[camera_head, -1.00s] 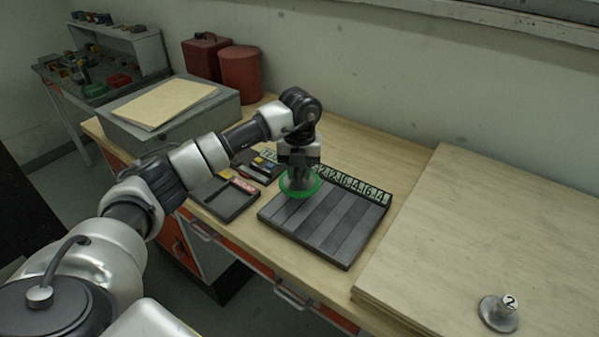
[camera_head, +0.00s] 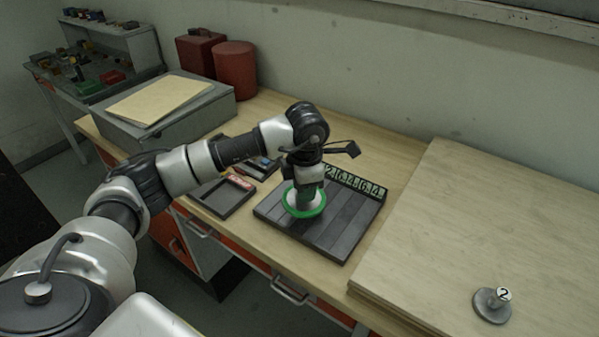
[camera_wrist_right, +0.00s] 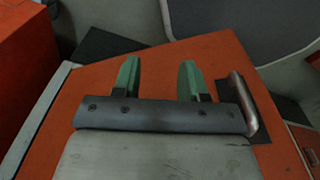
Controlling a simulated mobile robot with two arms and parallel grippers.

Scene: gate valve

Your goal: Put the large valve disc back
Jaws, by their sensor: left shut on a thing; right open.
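My left gripper (camera_head: 305,190) points down over the dark grooved tray (camera_head: 345,236) and is shut on a round disc with a green rim (camera_head: 304,212). The disc is at the tray's left-middle part; I cannot tell whether it touches the tray. The gripper hides most of its middle. A grey metal disc with an upright knob marked 2 (camera_head: 492,305) stands on the wooden board at the right. My right gripper (camera_wrist_right: 158,76) shows only in the right wrist view, with its green fingers apart and nothing between them.
Number labels (camera_head: 357,184) line the tray's back edge. A small dark tray (camera_head: 222,200) lies left of it, with small parts behind. A raised wooden board (camera_head: 480,220) takes up the right side. Red canisters (camera_head: 236,70) and a grey case (camera_head: 190,118) stand at the back left.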

